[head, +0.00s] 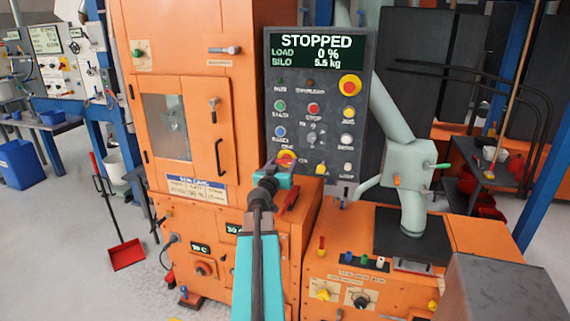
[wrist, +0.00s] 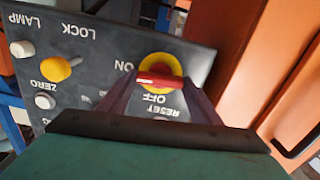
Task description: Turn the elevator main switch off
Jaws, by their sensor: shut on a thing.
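The main switch (wrist: 160,77) is a red handle on a round yellow plate on the dark control panel (wrist: 95,80). In the wrist view the handle lies roughly level, in line with the ON label at its left, while the OFF label is below it. My gripper (wrist: 160,86) is shut on the handle, one finger on each side. In the head view the switch (head: 287,156) shows at the panel's lower left edge, partly hidden by my gripper (head: 283,166). The panel display (head: 317,51) reads STOPPED, load 0 %, silo 5.5 kg.
A red and yellow emergency button (head: 350,85) is at the panel's upper right. The orange machine cabinet (head: 190,55) stands left of the panel. A red dustpan (head: 127,254) is on the floor at left.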

